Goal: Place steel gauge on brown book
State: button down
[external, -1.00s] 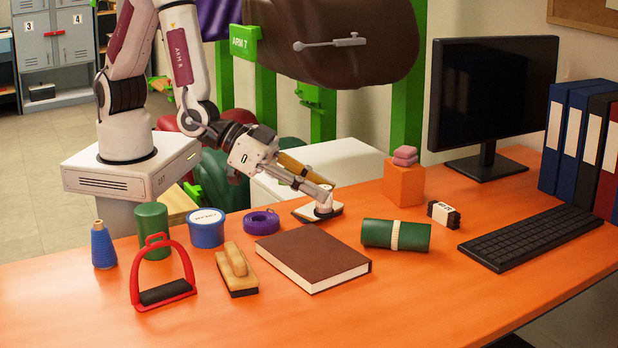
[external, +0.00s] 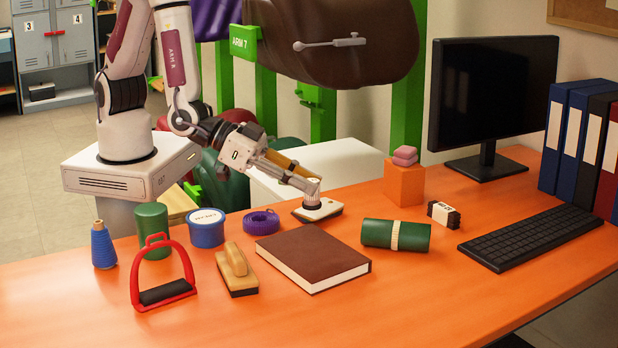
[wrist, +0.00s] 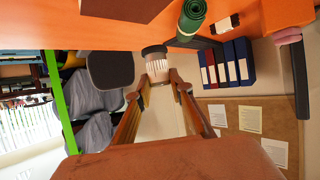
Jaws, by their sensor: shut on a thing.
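A small pale, ribbed cylinder (external: 312,190), which I take to be the steel gauge, is held at the tips of my gripper (external: 308,184). In the wrist view its ribbed side and grey end (wrist: 156,62) show beyond the two fingers (wrist: 161,84). It is over a low pad (external: 326,212) with a pale top and dark edge; I cannot tell how large any gap is. The brown book (external: 312,254) lies flat in front of the pad, its top bare. My gripper is behind the book.
A purple strap roll (external: 261,222), blue tub (external: 206,228) and wooden-backed brush (external: 237,268) are left of the book. A green roll (external: 395,235) is close on its right. A red stirrup (external: 162,273) stands front left. An orange block (external: 404,184) is behind the roll.

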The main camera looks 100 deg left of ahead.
aim_at(304, 202)
jog(key=shift+f, duration=2.75)
jog(key=shift+f, duration=2.1)
jog(key=shift+f, duration=0.1)
jog(key=c, duration=1.8)
grip_release()
jog(key=shift+s+r, duration=0.1)
jog(key=shift+r, duration=0.1)
jog(key=shift+v, duration=3.65)
